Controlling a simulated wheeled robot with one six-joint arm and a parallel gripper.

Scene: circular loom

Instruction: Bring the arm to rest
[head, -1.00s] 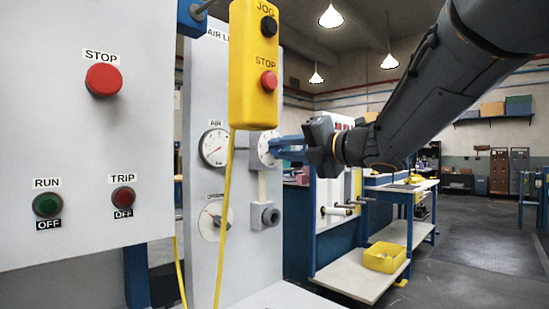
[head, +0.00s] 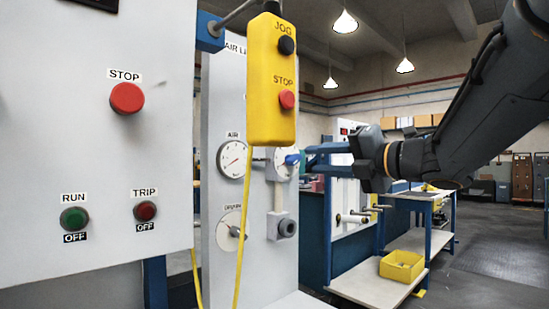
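My arm comes in from the upper right, and my gripper (head: 312,160) points left in front of the gauge panel (head: 222,105). Its two blue fingers show as separate bars with a gap between them, so it looks open. I see nothing clearly held in it. The fingertips overlap the right edge of a round gauge (head: 287,163) in the picture; I cannot tell whether they touch anything there. A small blue part shows beside the fingertips, and I cannot tell what it belongs to.
A yellow pendant (head: 270,119) with JOG and STOP buttons hangs left of my gripper, its yellow cable below. A grey control panel (head: 60,140) fills the left. Behind stand a blue-framed bench (head: 350,287) and a yellow bin (head: 402,266). Open floor lies at right.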

